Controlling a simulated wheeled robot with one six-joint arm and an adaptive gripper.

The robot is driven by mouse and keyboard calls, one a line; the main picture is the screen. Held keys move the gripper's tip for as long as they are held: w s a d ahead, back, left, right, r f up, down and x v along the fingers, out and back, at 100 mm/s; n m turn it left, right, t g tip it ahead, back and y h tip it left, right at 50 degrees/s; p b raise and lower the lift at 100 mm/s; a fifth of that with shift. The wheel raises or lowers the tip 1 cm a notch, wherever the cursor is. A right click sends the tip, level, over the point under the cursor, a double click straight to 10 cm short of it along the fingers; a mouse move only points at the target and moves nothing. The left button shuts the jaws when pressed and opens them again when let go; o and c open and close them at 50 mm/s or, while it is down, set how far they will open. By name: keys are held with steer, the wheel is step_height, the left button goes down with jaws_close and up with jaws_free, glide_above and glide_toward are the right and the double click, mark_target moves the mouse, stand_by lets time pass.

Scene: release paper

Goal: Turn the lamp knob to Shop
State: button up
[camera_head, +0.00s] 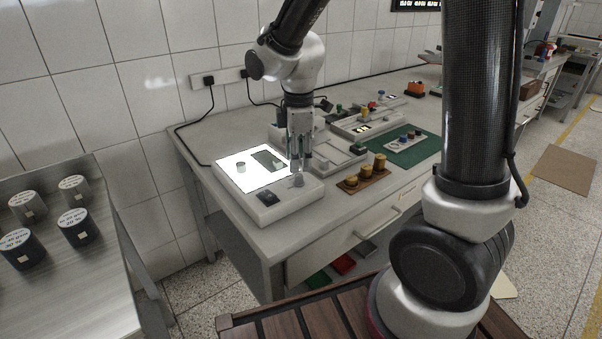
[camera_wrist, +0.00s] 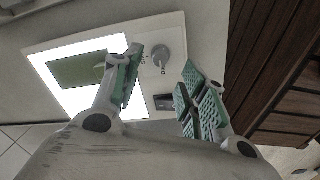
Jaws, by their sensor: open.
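The lamp knob (camera_head: 298,181) is a small grey knob on the front right of a white light box (camera_head: 255,205). It also shows in the wrist view (camera_wrist: 161,54), with a pointer on a round base; its labels are too small to read. My gripper (camera_head: 299,158) points down just above the knob. In the wrist view my gripper (camera_wrist: 162,66) is open, its green-padded fingers on either side of the knob with gaps; I cannot tell any contact. The lit white panel (camera_head: 232,181) glows beside the knob.
A black switch (camera_head: 267,198) sits near the box's front edge. A wooden tray with yellow-brown weights (camera_head: 363,181) and a green mat (camera_head: 400,155) stand to the right.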

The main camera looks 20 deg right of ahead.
mark_target(298, 175)
step_height(298, 175, down, 5)
steer(key=shift+w+f, duration=0.1)
steer(key=shift+f, duration=0.05)
steer(key=shift+c, duration=0.2)
jaws_close()
